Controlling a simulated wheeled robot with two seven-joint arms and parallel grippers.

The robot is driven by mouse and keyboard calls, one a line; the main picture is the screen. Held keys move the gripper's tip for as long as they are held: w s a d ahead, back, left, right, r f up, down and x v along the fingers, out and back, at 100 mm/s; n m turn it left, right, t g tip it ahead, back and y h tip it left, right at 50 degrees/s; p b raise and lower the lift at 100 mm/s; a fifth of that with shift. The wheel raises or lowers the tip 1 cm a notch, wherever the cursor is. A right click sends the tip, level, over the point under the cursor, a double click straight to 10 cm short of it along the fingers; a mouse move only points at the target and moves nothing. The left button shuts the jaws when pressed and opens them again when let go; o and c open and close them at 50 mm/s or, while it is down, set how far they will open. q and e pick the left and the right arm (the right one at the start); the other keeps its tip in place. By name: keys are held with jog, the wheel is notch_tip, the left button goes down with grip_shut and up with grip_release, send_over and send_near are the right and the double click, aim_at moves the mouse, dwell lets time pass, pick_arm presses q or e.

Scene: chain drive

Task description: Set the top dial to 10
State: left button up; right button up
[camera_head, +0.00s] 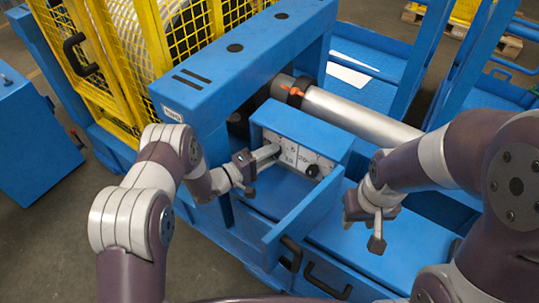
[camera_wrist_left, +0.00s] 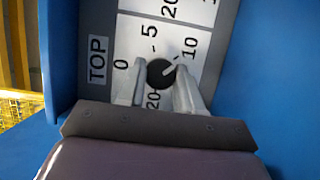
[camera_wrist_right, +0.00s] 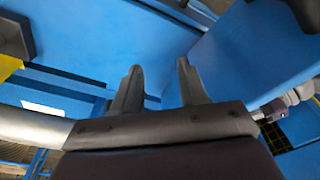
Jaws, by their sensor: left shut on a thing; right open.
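The top dial (camera_wrist_left: 160,73) is a round black knob on a white scale plate marked TOP in the left wrist view. Numbers 0, 5, 10 and 20 stand around it, and its white pointer line points up and right, roughly toward the 10 mark. My left gripper (camera_wrist_left: 158,88) is shut on the knob, one finger on each side; in the head view (camera_head: 268,153) its fingers reach to the panel and hide this dial. My right gripper (camera_wrist_right: 156,82) is open and empty, in front of the blue machine at right in the head view (camera_head: 377,228).
A second black knob (camera_head: 312,170) sits on the scale panel, right of my left gripper. An open blue flap (camera_head: 303,218) sticks out in front of the panel. A large grey roller (camera_head: 360,120) lies behind the blue box. A yellow cage (camera_head: 110,60) stands at left.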

dwell(0.3)
pick_arm(q)
jog(key=o, duration=1)
jog(key=shift+o, duration=0.2)
jog(key=shift+a, duration=0.15)
jog(key=v, duration=1.2)
jog(key=shift+s+a, duration=0.2)
